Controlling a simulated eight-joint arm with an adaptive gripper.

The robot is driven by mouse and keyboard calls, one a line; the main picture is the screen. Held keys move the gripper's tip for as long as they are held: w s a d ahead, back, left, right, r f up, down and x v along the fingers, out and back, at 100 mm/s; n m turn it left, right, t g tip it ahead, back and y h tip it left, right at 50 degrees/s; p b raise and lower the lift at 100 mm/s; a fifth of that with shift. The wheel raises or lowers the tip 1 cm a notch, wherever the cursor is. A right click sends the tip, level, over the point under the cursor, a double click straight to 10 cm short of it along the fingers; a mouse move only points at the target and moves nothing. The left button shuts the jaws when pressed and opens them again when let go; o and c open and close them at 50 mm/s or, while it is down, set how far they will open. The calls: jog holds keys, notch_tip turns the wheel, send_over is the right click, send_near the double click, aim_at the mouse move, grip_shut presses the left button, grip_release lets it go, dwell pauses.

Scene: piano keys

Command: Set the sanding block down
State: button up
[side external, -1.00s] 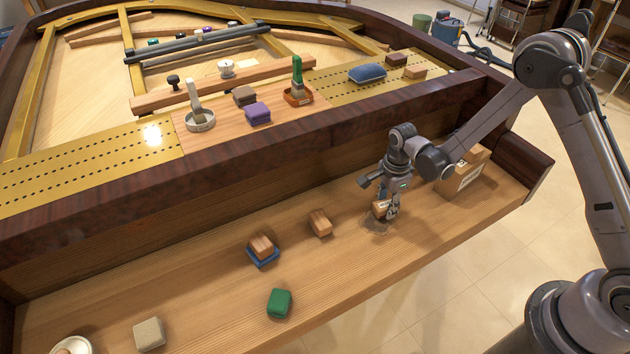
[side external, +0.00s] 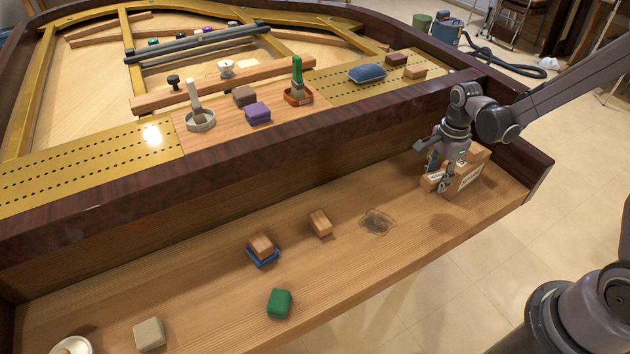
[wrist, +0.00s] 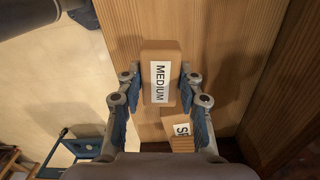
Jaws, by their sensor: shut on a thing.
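My gripper (side external: 437,182) is shut on the sanding block (side external: 431,181), a small tan wooden block with a white label. It is at the right end of the wooden shelf (side external: 335,265), beside the left face of a larger labelled box (side external: 472,172). In the wrist view the block (wrist: 160,62) sits between the fingers (wrist: 160,92), and its label reads MEDIUM. The box (wrist: 181,144) shows partly below it, its label cut off. I cannot tell whether the block touches the shelf or the box.
Further left are a wooden block (side external: 320,223), a wooden block on a blue base (side external: 262,247) and a green block (side external: 279,303). The dark piano rim (side external: 270,150) rises behind the shelf.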

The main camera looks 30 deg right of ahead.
jog(key=w+a+n, duration=0.4)
jog(key=w+a, duration=0.5)
jog(key=a, duration=0.4)
jog(key=n, duration=0.6)
send_over(214, 292)
jog(key=f, duration=0.6)
jog(key=shift+w+d, duration=0.15)
jog(key=shift+d, duration=0.2)
jog(key=shift+a+f, duration=0.3)
jog(key=shift+a, duration=0.1)
jog(key=shift+f, duration=2)
jog(key=shift+f, duration=0.15)
jog(key=o, duration=1.2)
jog(key=shift+c, duration=0.2)
